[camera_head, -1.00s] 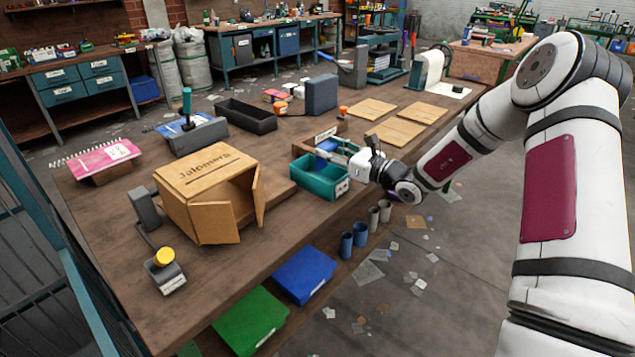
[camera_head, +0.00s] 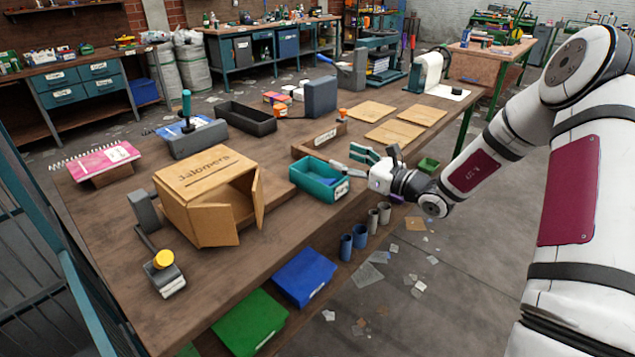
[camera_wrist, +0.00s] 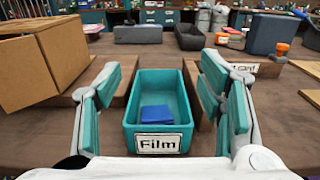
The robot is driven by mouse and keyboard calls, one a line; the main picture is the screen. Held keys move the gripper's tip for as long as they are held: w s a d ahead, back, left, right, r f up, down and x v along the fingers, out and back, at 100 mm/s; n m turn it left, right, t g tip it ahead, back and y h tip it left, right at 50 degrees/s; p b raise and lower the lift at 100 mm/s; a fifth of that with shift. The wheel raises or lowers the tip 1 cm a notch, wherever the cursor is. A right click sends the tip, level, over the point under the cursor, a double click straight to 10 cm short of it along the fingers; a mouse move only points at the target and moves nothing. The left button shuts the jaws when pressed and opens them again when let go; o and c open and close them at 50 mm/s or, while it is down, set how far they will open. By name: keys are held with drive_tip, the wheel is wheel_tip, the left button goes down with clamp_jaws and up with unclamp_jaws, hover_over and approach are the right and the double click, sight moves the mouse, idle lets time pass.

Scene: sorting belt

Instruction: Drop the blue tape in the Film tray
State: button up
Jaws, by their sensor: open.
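The Film tray (camera_wrist: 158,129) is a small teal open box with a white "Film" label on its near wall. In the head view the tray (camera_head: 308,188) stands near the right edge of the workbench. The blue tape (camera_wrist: 156,114) lies flat on the tray floor, seen as a small blue block. My gripper (camera_wrist: 160,78) has its teal fingers spread wide with nothing between them. In the head view my gripper (camera_head: 360,164) is just to the right of the tray, apart from it.
A cardboard box with open flaps (camera_head: 203,190) stands left of the tray. A wooden block with a white label (camera_head: 321,138) is behind it. Flat cardboard sheets (camera_head: 392,130) lie to the right. A black open bin (camera_head: 246,119) is farther back.

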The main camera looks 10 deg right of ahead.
drive_tip(key=v, duration=0.6)
drive_tip(key=shift+s, duration=0.15)
drive_tip(key=shift+d, duration=0.1)
drive_tip(key=s+a+r+n+g+p, duration=0.2)
drive_tip(key=s+a+r+n+g, duration=0.4)
drive_tip(key=s+a+n, duration=0.3)
drive_tip(key=s+a+r+n+g+p, duration=0.3)
drive_tip(key=s+a+r+n+g, duration=0.4)
drive_tip(key=s, duration=0.4)
drive_tip(key=s+d+r+n+t+h+p, duration=0.1)
drive_tip(key=s+d+r+n+h, duration=0.1)
drive_tip(key=s, duration=0.5)
drive_tip(key=s+d+r+n+h+p, duration=0.2)
drive_tip(key=s+d+r+n+h, duration=0.1)
drive_tip(key=s+r+n+h, duration=0.1)
drive_tip(key=s+d+r+n+t+h+p, duration=0.1)
drive_tip(key=s+d+r+n+h, duration=0.2)
drive_tip(key=s+n, duration=0.3)
drive_tip(key=s+h, duration=0.1)
drive_tip(key=s, duration=0.3)
drive_tip(key=shift+s+n+t+h+p, duration=0.2)
drive_tip(key=shift+n+t+h+p, duration=0.1)
drive_tip(key=shift+n+p, duration=0.1)
drive_tip(key=shift+c, duration=0.2)
